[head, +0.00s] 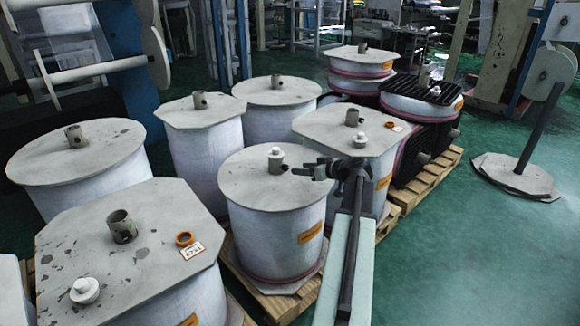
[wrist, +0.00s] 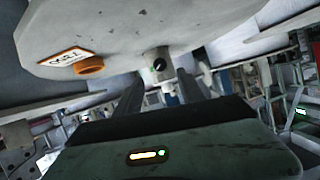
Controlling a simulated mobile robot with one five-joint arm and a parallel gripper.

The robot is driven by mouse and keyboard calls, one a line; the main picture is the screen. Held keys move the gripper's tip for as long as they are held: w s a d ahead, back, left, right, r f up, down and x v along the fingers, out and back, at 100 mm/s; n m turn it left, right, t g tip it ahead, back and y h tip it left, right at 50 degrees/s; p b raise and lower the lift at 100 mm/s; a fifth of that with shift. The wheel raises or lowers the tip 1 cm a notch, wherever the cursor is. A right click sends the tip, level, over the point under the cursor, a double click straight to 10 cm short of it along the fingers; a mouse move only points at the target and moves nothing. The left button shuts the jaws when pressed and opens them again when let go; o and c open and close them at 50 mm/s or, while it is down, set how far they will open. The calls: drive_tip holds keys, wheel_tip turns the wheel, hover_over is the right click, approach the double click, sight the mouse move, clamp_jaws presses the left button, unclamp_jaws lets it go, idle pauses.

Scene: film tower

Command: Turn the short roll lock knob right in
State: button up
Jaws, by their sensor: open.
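The short roll (head: 272,222) stands in the middle of the head view, with a round grey lid (head: 250,185). A grey core tube rises from its centre with a white knob (head: 276,152) on top. My gripper (head: 300,170) is open just right of this tube, fingers pointing left over the lid; they look apart from the tube and hold nothing. In the wrist view my gripper (wrist: 158,92) has its two fingers spread, with a grey tube with a dark hole (wrist: 160,65) seen between them. I cannot tell how deep the knob sits.
Several wrapped rolls with grey lids crowd around on pallets. A loose white knob (head: 84,290) and an orange ring (head: 185,239) lie on the front-left octagonal lid (head: 70,245). An octagonal roll (head: 340,133) stands close behind my arm.

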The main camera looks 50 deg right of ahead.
sight(287, 168)
drive_tip(key=b+x, duration=0.2)
drive_tip(key=x, duration=0.5)
drive_tip(key=shift+w+f+b, duration=0.2)
drive_tip(key=shift+b, duration=0.2)
clamp_jaws()
